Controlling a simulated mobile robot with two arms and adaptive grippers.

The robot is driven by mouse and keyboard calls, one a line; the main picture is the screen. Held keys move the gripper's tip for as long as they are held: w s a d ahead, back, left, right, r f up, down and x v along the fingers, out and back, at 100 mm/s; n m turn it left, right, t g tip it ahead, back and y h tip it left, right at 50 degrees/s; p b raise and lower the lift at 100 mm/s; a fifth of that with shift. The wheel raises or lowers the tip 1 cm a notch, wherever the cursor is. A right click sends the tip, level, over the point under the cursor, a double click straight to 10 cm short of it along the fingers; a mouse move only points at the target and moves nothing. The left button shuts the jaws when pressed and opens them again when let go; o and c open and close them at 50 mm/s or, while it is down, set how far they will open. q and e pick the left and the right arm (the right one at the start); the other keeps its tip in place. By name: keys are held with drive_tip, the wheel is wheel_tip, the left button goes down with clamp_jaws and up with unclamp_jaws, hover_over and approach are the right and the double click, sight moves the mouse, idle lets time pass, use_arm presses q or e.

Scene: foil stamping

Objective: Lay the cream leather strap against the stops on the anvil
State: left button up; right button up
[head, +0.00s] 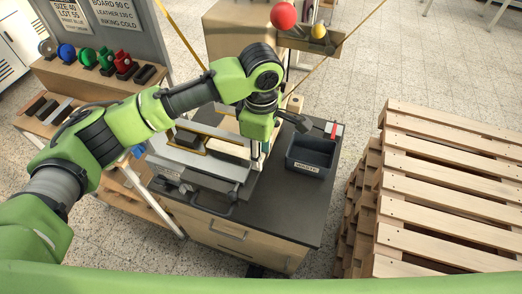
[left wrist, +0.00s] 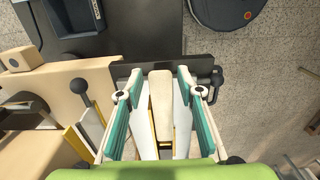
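My left gripper (head: 264,148) points down over the stamping press (head: 215,165) on the dark bench. In the left wrist view its two teal fingers (left wrist: 160,85) are apart. A cream strip (left wrist: 160,104), which looks like the leather strap, lies lengthwise between them, with gaps visible on both sides. I cannot tell whether the strip rests fully on the anvil or against its stops; the fingers and press parts hide its edges. My right gripper is not in view.
A dark waste bin (head: 310,157) stands on the bench right of the press. A rack with several strips and coloured rolls (head: 85,85) is at left. Wooden pallets (head: 440,190) are stacked at right.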

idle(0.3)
use_arm(q)
wheel_tip(320, 180, up, 7)
drive_tip(key=shift+w+r, duration=0.1)
drive_tip(key=shift+w+a+r, duration=0.2)
drive_tip(key=shift+w+r, duration=0.1)
drive_tip(key=shift+r, duration=0.2)
drive_tip(key=shift+f, duration=0.15)
